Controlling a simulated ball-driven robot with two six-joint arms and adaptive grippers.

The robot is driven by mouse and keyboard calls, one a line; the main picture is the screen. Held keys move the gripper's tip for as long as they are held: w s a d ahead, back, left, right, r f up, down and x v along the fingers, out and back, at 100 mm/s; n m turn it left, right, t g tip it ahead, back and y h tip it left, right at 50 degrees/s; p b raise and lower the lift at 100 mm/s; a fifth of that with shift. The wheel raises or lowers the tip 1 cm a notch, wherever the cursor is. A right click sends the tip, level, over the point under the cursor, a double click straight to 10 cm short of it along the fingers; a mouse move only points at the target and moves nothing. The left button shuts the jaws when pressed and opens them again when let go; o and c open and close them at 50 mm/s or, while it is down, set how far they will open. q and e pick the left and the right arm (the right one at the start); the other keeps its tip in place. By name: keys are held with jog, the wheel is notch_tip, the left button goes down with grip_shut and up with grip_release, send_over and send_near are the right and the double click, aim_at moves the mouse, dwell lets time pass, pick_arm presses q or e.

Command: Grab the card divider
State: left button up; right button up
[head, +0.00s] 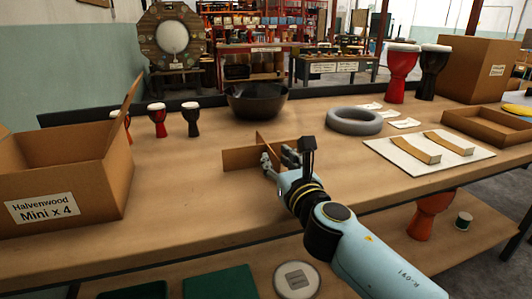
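The card divider (240,158) is a brown cross of upright card panels standing on the workbench near its middle. My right gripper (279,160) reaches in from the lower right and is at the divider's near right side, covering part of its panels. Its two fingers are spread apart, with a gap between them. Whether either finger touches the card cannot be told. My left gripper is not in view.
An open cardboard box (95,198) labelled "Halvenwood Mini x 4" stands at left. Small goblet drums (191,122) and a dark bowl (257,101) stand behind. A grey ring (354,121) and a white board (398,162) with curved pieces lie right. Bench between box and divider is clear.

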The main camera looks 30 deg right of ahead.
aim_at(267, 145)
jog(key=x, duration=0.5)
jog(key=shift+w+d+f+b, duration=0.2)
jog(key=shift+w+f+b, duration=0.05)
jog(key=shift+f+b, duration=0.1)
jog(key=shift+s, duration=0.1)
grip_shut()
